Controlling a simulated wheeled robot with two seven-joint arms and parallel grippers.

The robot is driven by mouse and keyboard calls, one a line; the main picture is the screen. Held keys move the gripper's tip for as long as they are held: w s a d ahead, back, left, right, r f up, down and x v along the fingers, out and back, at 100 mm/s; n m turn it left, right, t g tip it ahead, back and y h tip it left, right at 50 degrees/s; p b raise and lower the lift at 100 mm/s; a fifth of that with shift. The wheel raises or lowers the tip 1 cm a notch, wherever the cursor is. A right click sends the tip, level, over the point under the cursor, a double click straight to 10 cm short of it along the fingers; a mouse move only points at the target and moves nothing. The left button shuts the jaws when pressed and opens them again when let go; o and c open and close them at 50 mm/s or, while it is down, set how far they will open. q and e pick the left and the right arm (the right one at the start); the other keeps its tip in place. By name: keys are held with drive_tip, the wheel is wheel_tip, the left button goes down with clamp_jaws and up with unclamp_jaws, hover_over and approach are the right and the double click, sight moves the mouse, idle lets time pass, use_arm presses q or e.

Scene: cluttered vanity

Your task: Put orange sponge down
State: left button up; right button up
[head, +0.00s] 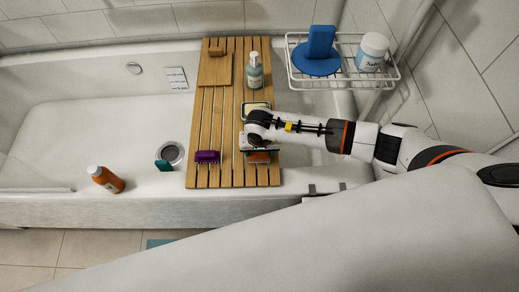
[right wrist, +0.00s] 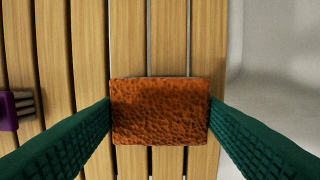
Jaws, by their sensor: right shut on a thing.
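The orange sponge (right wrist: 160,112) is a rough, pitted block between the two green fingers of my right gripper (head: 259,151), which is shut on it. In the head view, only a small part of the sponge (head: 259,157) shows below the gripper. Both are over the front right part of the wooden slatted bath board (head: 222,130). I cannot tell whether the sponge touches the slats. My left gripper is not in view.
A purple brush (head: 207,157) lies left of the gripper. A soap dish (head: 255,108) and pump bottle (head: 253,72) are behind it. A wire rack (head: 345,75) holds a blue item and a white jar (head: 372,50). An orange bottle (head: 105,179) stands on the tub's rim.

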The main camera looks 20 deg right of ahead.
sight(259, 157)
drive_tip(key=shift+f, duration=0.15)
drive_tip(key=o, duration=0.9)
drive_tip(key=shift+w+r, duration=0.1)
drive_tip(key=shift+r, duration=0.2)
drive_tip(key=r, duration=0.4)
drive_tip(key=s+r, duration=0.1)
drive_tip(key=r, duration=0.6)
drive_tip(key=shift+s+a+r, duration=0.25)
drive_tip(key=shift+r, duration=0.1)
